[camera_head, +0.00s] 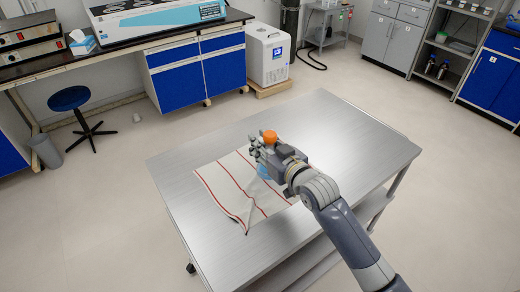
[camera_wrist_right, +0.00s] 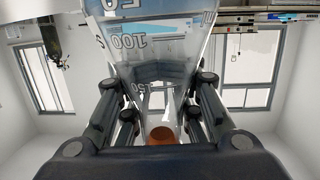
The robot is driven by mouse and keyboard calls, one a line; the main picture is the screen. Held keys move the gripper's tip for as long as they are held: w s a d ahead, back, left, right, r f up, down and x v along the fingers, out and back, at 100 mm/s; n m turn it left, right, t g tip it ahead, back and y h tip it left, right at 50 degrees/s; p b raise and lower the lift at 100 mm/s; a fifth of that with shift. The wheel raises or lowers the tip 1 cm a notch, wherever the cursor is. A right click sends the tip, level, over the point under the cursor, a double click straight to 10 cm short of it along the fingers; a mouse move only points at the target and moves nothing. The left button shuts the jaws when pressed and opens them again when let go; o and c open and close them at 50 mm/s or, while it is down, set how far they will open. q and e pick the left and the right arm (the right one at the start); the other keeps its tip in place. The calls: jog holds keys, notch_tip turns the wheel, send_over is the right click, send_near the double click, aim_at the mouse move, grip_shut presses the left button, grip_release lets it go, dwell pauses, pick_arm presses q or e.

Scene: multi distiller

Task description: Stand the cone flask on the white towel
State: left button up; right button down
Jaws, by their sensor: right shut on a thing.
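The cone flask (camera_wrist_right: 150,60) is clear glass with printed volume marks and an orange cap (camera_head: 269,136). My right gripper (camera_head: 262,150) is shut on the flask, with its fingers on both sides of the glass in the wrist view. The flask looks about upright, cap up, over the white towel; my gripper hides much of its body in the head view. I cannot tell whether its base touches the cloth. The white towel (camera_head: 218,182) has red stripes and lies flat on the metal table. My left gripper is not in view.
The steel table (camera_head: 340,135) is bare around the towel. A blue stool (camera_head: 70,98) and a grey bin (camera_head: 45,150) stand on the floor at left. Blue cabinets and a bench (camera_head: 200,75) stand behind, with a white box unit (camera_head: 268,55) beside them.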

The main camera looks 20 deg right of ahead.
jog(key=f, duration=0.3)
jog(key=shift+w+a+f, duration=0.1)
jog(key=shift+w+f, duration=0.1)
